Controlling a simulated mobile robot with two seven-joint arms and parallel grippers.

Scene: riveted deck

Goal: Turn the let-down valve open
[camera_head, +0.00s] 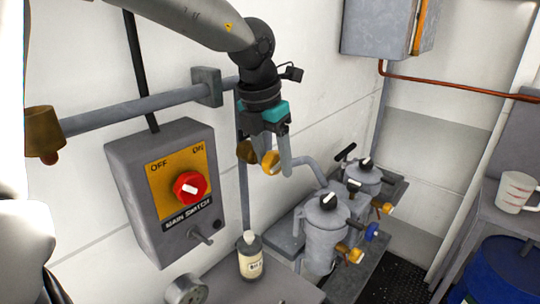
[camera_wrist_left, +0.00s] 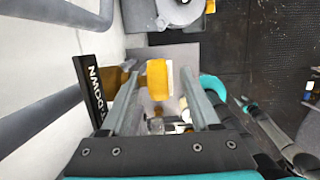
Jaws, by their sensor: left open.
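The let-down valve is a brass fitting with a yellow handle (camera_head: 270,162), on the wall pipe right of the main switch. In the left wrist view the yellow handle (camera_wrist_left: 157,79) lies between my left fingers. A black sign (camera_wrist_left: 91,88) ending in "DOWN" is beside it, partly hidden. My left gripper (camera_head: 272,155) points down at the valve, open, its fingers either side of the handle. I cannot tell whether either finger touches it. Teal and dark parts, seemingly of my right arm, show at the wrist view's right; its jaws are unclear.
The main switch box (camera_head: 168,192) with a red knob is left of the valve. A bottle (camera_head: 250,257) stands below. Grey filter housings (camera_head: 327,235) with black knobs are at the right. A pipe (camera_head: 140,105) runs along the wall. A mug (camera_head: 515,192) is far right.

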